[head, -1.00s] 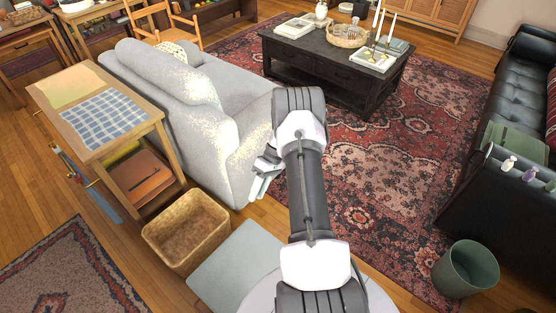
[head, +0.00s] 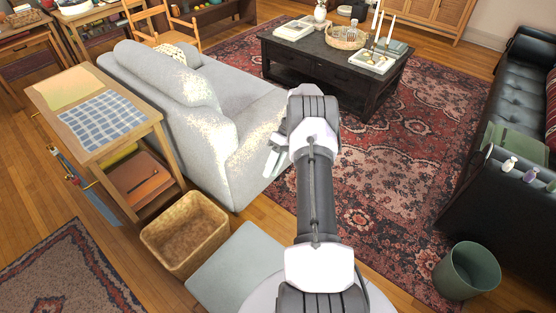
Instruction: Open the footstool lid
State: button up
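A flat, pale grey-blue square top (head: 236,272) at the bottom centre looks like the footstool with its lid lying flat and shut. Its right side is hidden behind my arm and base. No handle shows on it. My gripper (head: 271,163) is above and beyond it, in front of the grey sofa's near arm in the picture. It is mostly hidden by my arm's last links, so its opening is unclear. I see nothing held in it.
A wicker basket (head: 185,232) stands just left of the footstool. The grey sofa (head: 185,110) is beyond it. A wooden side table (head: 95,120) is at left, a green bin (head: 467,270) at right. The patterned rug (head: 385,200) is mostly clear.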

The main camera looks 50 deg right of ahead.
jog(key=d+r, duration=0.2)
jog(key=d, duration=0.1)
dwell(0.5)
